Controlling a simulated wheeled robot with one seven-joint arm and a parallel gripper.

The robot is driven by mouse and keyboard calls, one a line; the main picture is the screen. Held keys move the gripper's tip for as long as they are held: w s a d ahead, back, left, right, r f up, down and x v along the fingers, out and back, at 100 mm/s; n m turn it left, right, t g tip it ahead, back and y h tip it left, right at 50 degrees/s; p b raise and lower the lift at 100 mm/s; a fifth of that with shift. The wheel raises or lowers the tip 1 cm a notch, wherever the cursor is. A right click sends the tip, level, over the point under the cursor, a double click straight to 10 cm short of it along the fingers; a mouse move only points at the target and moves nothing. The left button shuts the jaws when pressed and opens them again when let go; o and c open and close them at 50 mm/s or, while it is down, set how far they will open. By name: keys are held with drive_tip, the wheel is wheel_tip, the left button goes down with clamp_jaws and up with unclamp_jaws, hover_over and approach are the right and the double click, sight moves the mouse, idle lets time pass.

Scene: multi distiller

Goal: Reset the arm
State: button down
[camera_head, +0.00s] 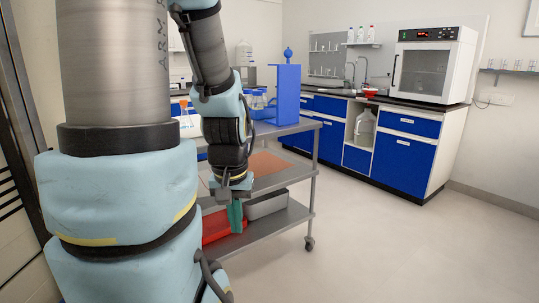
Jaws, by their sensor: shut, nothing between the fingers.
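My arm fills the left of the head view, with its large links in the foreground. The far part of the arm hangs down in front of a grey trolley (311,208). My gripper (237,218) points downward, in front of the trolley's shelves. Its teal fingers are close together, shut and empty. It appears apart from the trolley, though the exact distance cannot be told.
The trolley carries a blue stand (286,92) and glassware (258,98) on top. A red tray (215,228) and a grey bin (266,205) sit on its lower shelf. Blue cabinets (405,150) bear a white oven (432,66). The floor at right is clear.

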wheel_tip(320, 180, up, 12)
drive_tip(key=p, duration=1.1)
drive_tip(key=shift+d, duration=0.2)
drive_tip(key=shift+w, duration=0.1)
